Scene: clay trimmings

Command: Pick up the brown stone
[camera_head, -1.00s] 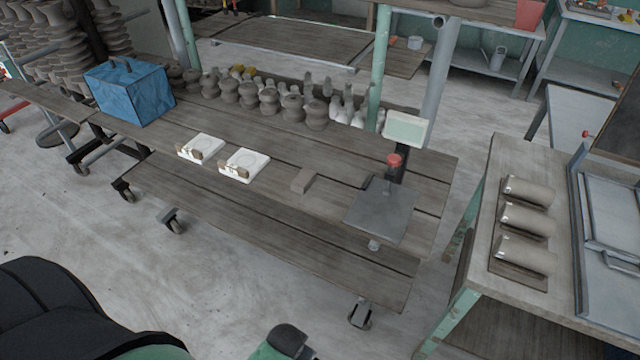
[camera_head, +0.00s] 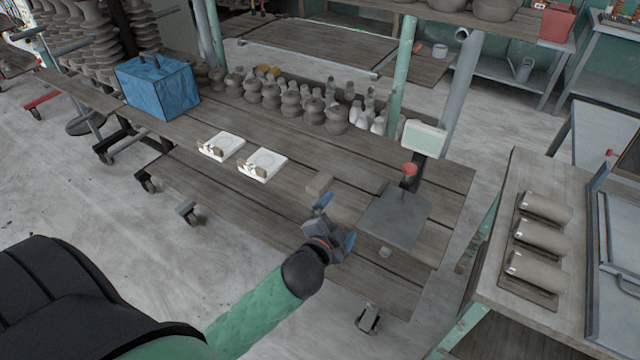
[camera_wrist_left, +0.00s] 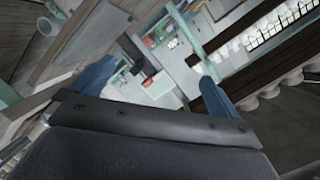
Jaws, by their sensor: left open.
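The brown stone (camera_head: 319,182) is a small brownish block. It lies on the upper plank of the wooden bench in the head view, left of the scale. My left gripper (camera_head: 337,221) has blue fingers spread apart and empty. In the head view it appears just below and right of the stone, with a gap between them. The left wrist view shows the same open fingers (camera_wrist_left: 153,88) with nothing between them, and I cannot make out the stone there. My right gripper is not in view.
A grey scale (camera_head: 395,218) with a red knob stands right of the stone. Two white devices (camera_head: 262,165) lie to its left. A row of clay pots (camera_head: 290,104) lines the back, with a blue box (camera_head: 157,88) at the left. Bare planks surround the stone.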

